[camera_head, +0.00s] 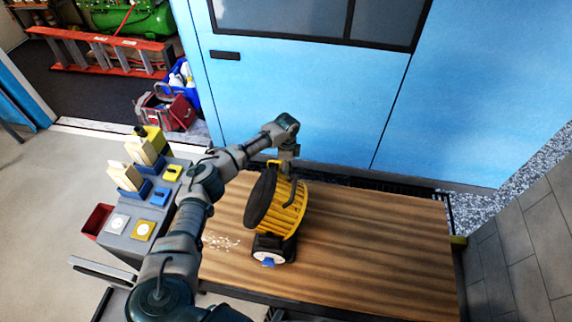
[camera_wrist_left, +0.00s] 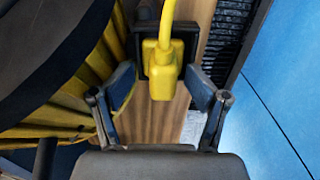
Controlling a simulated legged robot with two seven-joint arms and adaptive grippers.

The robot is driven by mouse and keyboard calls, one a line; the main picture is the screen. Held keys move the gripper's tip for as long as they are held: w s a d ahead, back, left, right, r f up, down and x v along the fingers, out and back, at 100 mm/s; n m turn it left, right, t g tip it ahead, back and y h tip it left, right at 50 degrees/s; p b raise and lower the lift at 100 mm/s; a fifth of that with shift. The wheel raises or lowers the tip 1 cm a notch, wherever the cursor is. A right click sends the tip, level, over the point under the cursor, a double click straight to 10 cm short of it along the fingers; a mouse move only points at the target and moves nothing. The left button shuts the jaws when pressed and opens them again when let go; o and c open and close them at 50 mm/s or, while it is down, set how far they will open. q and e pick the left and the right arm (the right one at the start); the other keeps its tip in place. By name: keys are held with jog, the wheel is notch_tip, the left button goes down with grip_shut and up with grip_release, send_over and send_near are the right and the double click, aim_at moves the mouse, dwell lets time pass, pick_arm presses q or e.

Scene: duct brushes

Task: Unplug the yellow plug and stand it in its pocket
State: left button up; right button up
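The yellow plug (camera_wrist_left: 162,78) with its yellow cord sits in a black socket on the yellow ribbed machine, in the left wrist view. My left gripper (camera_wrist_left: 160,92) is open, with one finger on each side of the plug and visible gaps between. In the head view my left gripper (camera_head: 287,155) is at the far end of the yellow machine (camera_head: 287,205), and the plug is mostly hidden there. A yellow pocket (camera_head: 172,173) shows on the grey stand (camera_head: 122,242) at the left. My right gripper is not in view.
The machine stands on a wooden table (camera_head: 370,250) whose right half is clear. The stand also holds a blue pocket (camera_head: 160,196) and beige blocks (camera_head: 126,176) in blue holders. A blue wall (camera_head: 300,110) rises behind the table. White crumbs (camera_head: 222,242) lie left of the machine.

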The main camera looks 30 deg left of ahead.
pick_arm(q)
jog(key=shift+a, duration=0.65)
jog(key=shift+d+r, duration=0.1)
jog(key=shift+r, duration=0.2)
jog(key=r, duration=1)
jog(key=shift+w+a+r, duration=0.1)
jog(key=shift+a+r, duration=0.1)
jog(key=shift+r, duration=0.1)
jog(key=shift+a+r, duration=0.1)
jog(key=shift+r, duration=0.15)
notch_tip(320, 180, up, 5)
jog(key=p, duration=0.6)
jog(key=shift+r, duration=0.1)
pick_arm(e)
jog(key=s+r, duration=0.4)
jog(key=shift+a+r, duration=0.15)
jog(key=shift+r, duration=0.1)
